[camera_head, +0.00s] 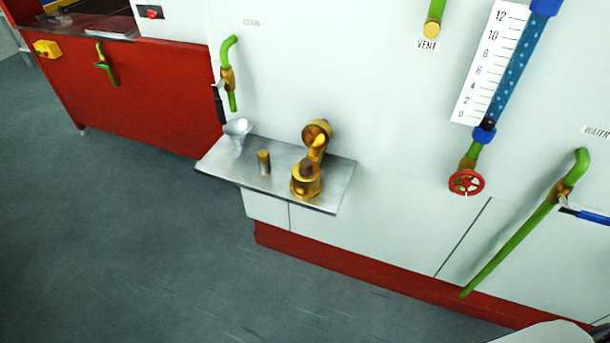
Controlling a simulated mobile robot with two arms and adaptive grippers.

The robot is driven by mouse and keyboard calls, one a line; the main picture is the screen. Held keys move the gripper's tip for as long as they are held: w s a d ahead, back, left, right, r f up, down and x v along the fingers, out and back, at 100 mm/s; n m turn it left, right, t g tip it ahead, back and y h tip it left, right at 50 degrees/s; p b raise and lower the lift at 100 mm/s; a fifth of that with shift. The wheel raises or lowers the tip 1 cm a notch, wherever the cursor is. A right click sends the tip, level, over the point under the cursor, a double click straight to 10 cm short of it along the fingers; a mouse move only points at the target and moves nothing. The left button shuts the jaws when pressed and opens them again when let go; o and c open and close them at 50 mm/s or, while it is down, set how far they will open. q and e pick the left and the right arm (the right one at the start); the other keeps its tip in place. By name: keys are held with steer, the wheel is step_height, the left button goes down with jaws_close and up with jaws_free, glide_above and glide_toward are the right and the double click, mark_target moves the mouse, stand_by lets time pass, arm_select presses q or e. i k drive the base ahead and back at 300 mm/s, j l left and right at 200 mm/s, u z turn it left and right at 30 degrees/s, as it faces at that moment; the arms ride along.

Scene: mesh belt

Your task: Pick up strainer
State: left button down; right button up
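A small metal shelf (225,168) sticks out from the white wall and bears several objects. A small brass cylinder (264,162) stands upright near its middle; it may be the strainer, but its mesh is too small to tell. A pale funnel-shaped cup (237,131) is at the shelf's back left. A larger brass fitting (306,183) with a round open upper end (317,133) stands on the right part of the shelf.
A green drain pipe (229,75) hangs above the shelf's left end. A red hand wheel (466,183), a level gauge (510,75) and a slanting green pipe (515,245) are to the right. A red cabinet (150,95) is at left. The grey floor (130,240) before the shelf is clear.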

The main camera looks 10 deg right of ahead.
mark_target(306, 164)
steer(key=z, duration=0.75)
steer(key=i+j+z, duration=0.1)
steer(key=j+z, duration=0.2)
steer(key=z, duration=0.15)
steer(key=i+j+z, duration=0.1)
steer(key=j+z, duration=0.2)
steer(key=z, duration=0.15)
steer(key=j+z, duration=0.7)
steer(key=z, duration=0.2)
